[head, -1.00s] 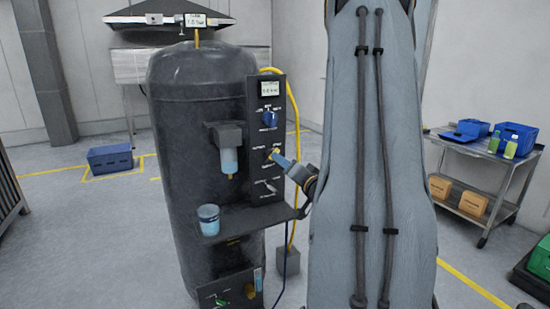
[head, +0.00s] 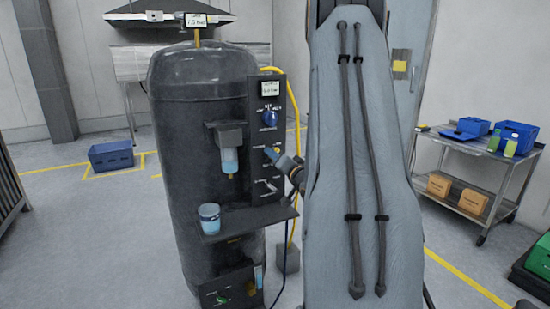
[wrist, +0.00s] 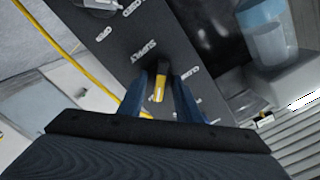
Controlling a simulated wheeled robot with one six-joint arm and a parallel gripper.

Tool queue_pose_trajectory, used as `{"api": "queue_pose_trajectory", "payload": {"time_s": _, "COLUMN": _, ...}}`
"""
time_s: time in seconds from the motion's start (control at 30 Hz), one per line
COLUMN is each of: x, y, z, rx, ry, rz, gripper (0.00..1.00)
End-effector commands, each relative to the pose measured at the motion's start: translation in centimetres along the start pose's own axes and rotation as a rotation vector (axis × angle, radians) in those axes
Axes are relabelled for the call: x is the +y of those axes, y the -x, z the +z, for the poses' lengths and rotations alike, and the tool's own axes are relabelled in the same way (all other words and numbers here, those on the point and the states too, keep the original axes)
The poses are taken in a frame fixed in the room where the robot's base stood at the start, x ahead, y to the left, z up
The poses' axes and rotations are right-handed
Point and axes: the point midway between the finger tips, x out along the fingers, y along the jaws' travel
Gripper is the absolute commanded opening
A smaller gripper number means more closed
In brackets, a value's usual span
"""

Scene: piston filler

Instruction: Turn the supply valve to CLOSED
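The supply valve has a small yellow handle (wrist: 160,88) on a dark panel (wrist: 112,42), in the wrist view just below the word SUPPLY. The word CLOSED shows to the right of the handle. My gripper (wrist: 168,82) has its two blue fingers on either side of the handle. The fingers stand apart, with a dark gap between the right finger and the handle; contact on the left is unclear. In the head view, my gripper (head: 280,158) is at the panel's middle, and the yellow handle is mostly hidden by it.
A blue knob (head: 270,118) sits above the valve and a grey lever (head: 268,186) below it. A shelf (head: 245,221) with a blue-white cup (head: 209,217) juts out underneath. A yellow hose (head: 294,90) runs behind the panel. My arm hides the area right of the panel.

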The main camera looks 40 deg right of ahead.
Motion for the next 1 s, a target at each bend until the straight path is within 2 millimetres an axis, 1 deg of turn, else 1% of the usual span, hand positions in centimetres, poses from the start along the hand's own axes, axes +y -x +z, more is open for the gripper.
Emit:
{"api": "queue_pose_trajectory", "payload": {"time_s": 0.03, "x": 0.00, "y": 0.01, "z": -0.01, "rx": 0.000, "ry": 0.000, "rz": 0.000, "gripper": 0.14}}
{"api": "queue_pose_trajectory", "payload": {"time_s": 0.07, "x": 0.00, "y": 0.01, "z": -0.01, "rx": 0.000, "ry": 0.000, "rz": 0.000, "gripper": 0.09}}
{"api": "queue_pose_trajectory", "payload": {"time_s": 0.27, "x": 0.01, "y": 0.01, "z": 0.00, "rx": 0.000, "ry": 0.009, "rz": 0.000, "gripper": 0.09}}
{"api": "queue_pose_trajectory", "payload": {"time_s": 0.47, "x": 0.02, "y": 0.00, "z": 0.03, "rx": 0.000, "ry": 0.073, "rz": 0.000, "gripper": 0.09}}
{"api": "queue_pose_trajectory", "payload": {"time_s": 0.67, "x": 0.01, "y": -0.02, "z": 0.03, "rx": 0.001, "ry": 0.210, "rz": 0.000, "gripper": 0.09}}
{"api": "queue_pose_trajectory", "payload": {"time_s": 1.0, "x": -0.06, "y": -0.05, "z": 0.10, "rx": 0.002, "ry": 0.527, "rz": 0.000, "gripper": 0.09}}
